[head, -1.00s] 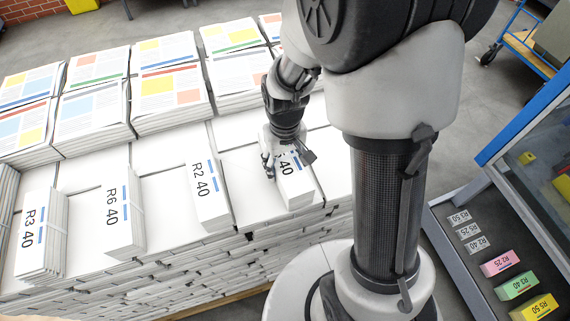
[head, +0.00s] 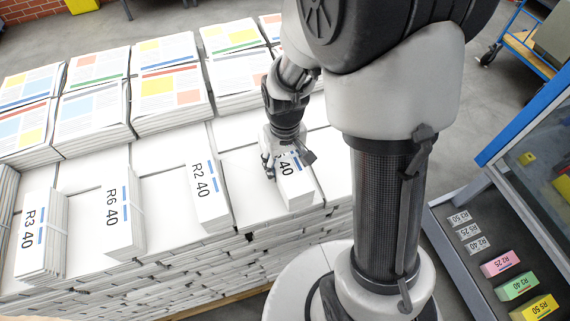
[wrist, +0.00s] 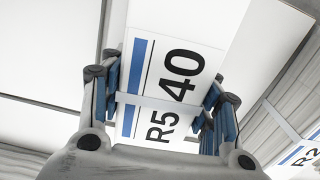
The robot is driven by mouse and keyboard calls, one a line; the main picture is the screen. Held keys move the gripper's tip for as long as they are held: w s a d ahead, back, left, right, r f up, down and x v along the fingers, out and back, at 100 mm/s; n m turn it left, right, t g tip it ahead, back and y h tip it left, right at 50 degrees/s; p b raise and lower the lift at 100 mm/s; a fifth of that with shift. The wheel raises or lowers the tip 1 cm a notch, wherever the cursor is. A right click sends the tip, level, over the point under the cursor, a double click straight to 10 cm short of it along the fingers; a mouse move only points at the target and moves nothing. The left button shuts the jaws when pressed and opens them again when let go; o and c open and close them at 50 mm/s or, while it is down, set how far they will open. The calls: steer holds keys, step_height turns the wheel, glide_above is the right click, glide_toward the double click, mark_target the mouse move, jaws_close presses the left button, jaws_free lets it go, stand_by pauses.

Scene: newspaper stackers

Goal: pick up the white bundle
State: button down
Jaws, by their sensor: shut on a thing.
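The white bundle (head: 295,188) lies at the front of the pale stack, right of the R2 40 bundle. In the wrist view its label (wrist: 178,85) reads R5 40 beside a blue stripe, and a pale strap runs across it. My gripper (head: 287,161) comes down on it from above. In the wrist view my gripper (wrist: 163,98) is shut on the bundle, with a finger along each side. The fingertips are partly hidden by the bundle's edges. I cannot tell whether the bundle is clear of the stack.
Similar white bundles R2 40 (head: 208,200), R6 40 (head: 123,222) and R3 40 (head: 42,240) lie to the left. Printed newspaper stacks (head: 165,85) stand behind. At right is a dark tray with pink (head: 500,263), green (head: 516,286) and yellow (head: 535,308) blocks, beside a blue-framed panel (head: 530,130).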

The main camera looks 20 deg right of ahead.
mark_target(285, 157)
steer(key=shift+w, duration=0.1)
step_height(285, 157, up, 20)
steer(key=p, duration=0.3)
stand_by(0.8)
